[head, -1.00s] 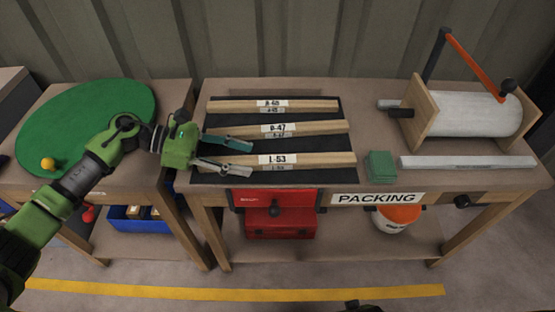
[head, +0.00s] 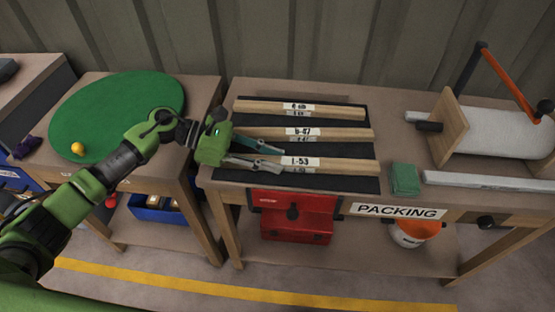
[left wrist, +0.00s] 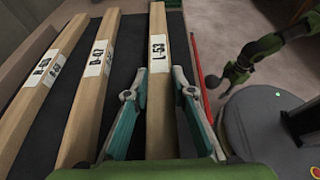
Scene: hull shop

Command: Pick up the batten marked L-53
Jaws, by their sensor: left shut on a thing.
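The batten marked L-53 (head: 345,166) is the nearest of the wooden battens lying on the black mat (head: 355,184). In the left wrist view the L-53 batten (left wrist: 159,110) runs lengthwise between the two fingers. My left gripper (head: 284,161) is shut on it near its left end, one finger on each side; it also shows in the left wrist view (left wrist: 160,80). The batten appears still at mat level. The batten D-47 (head: 350,133) and another labelled batten (head: 345,112) lie behind it. My right gripper (left wrist: 226,76) is small and dark in the left wrist view; its fingers are unclear.
A green block (head: 404,179) and a pale bar (head: 480,182) lie right of the mat. A roll on a wooden stand (head: 450,128) is further right. A PACKING sign (head: 398,211) is on the bench front. A red toolbox (head: 296,226) is below.

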